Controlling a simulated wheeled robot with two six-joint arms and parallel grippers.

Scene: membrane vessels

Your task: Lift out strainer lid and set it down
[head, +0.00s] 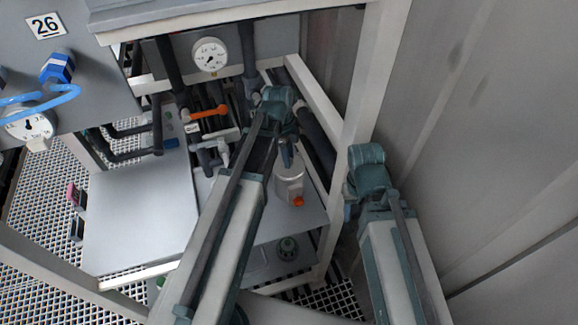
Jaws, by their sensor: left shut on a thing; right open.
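A silver cylindrical strainer (289,187) with an orange knob (298,202) low on its front stands on the grey cabinet top, near its right end. My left gripper (287,158) points down at the top of the strainer and is shut on the strainer lid there. The lid is small and mostly hidden by the gripper, so I cannot tell whether it is seated or raised. My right gripper (350,206) is open and empty, right of the white frame post, apart from the strainer; its fingers are largely hidden behind its wrist.
Grey cabinet top (135,215) is clear on the left. Dark pipes, an orange-handled valve (208,111) and a pressure gauge (210,55) stand behind. A white frame post (345,130) rises between my arms. A grey wall closes the right.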

